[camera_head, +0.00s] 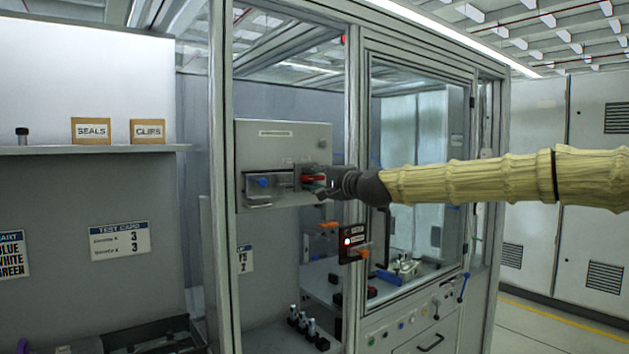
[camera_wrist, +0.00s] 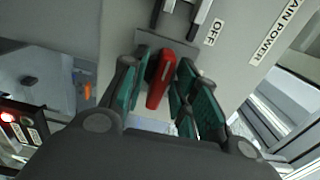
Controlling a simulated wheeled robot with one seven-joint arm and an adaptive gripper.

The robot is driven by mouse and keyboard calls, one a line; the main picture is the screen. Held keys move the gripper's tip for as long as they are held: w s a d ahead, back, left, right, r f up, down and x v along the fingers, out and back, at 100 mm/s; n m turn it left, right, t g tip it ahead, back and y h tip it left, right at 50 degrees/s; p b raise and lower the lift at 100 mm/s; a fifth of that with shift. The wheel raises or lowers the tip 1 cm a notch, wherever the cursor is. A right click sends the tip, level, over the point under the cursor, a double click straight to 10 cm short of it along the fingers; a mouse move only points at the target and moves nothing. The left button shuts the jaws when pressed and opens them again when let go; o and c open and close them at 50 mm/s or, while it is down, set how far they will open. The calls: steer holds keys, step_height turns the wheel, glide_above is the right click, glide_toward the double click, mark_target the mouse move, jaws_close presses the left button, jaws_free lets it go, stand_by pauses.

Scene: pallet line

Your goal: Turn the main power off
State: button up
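The red main power handle (camera_head: 314,179) sits on a grey switch box (camera_head: 283,145) inside the framed cell. In the wrist view the red handle (camera_wrist: 160,80) points out between my green-padded fingers. An OFF label (camera_wrist: 214,32) and a MAIN POWER label (camera_wrist: 277,30) are on the panel beside it. My gripper (camera_wrist: 162,90) is open around the handle, with a finger on each side and narrow gaps visible. In the head view my gripper (camera_head: 322,186) reaches in from the right and partly hides the handle.
A metal bracket with a blue knob (camera_head: 263,182) is left of the handle. A frame post (camera_head: 352,130) stands close to my wrist. An indicator box with a red light (camera_head: 353,240) is below. A glazed door (camera_head: 418,170) is at the right.

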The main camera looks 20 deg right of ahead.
stand_by(0.3)
steer(key=v, duration=1.2)
stand_by(0.5)
